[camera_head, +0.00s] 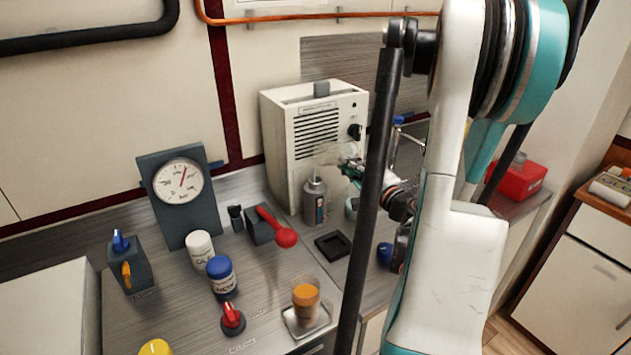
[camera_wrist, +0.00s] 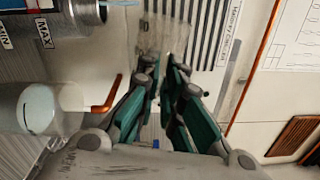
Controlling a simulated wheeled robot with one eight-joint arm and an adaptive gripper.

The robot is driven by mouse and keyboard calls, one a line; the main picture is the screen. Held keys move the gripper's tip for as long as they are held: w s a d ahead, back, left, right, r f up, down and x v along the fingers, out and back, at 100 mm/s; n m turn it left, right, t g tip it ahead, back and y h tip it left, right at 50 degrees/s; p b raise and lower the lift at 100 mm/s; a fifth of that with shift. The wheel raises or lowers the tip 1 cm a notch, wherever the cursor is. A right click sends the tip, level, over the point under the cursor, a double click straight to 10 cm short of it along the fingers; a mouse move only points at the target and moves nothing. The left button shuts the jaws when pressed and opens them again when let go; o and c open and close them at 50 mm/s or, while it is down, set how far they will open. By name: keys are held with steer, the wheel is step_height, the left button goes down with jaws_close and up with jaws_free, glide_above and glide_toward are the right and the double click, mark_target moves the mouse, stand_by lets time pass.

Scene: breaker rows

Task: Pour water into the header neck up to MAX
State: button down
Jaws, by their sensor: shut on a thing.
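The header neck (camera_head: 316,203) is a grey upright cylinder with an open top, in front of the white grilled cabinet (camera_head: 330,150). In the wrist view the neck (camera_wrist: 75,14) shows at the top left, with MIN and MAX marks beside its open end. My gripper (camera_head: 352,170) is beside the neck, to its upper right in the head view. It is shut on a clear vessel (camera_head: 332,153), which is near the neck's mouth. In the wrist view the vessel (camera_wrist: 165,36) is beyond the fingertips (camera_wrist: 164,77). Its water level and any flow cannot be made out.
A red lever (camera_head: 284,236), a dark square holder (camera_head: 333,245), white and blue-capped jars (camera_head: 221,276) and a cup with orange contents (camera_head: 306,303) are on the bench. A gauge (camera_head: 180,182) stands at the left. My arm hides part of the bench's right side.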

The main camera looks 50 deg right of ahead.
steer(key=shift+a+f+n, duration=0.15)
steer(key=shift+n, duration=0.15)
stand_by(0.9)
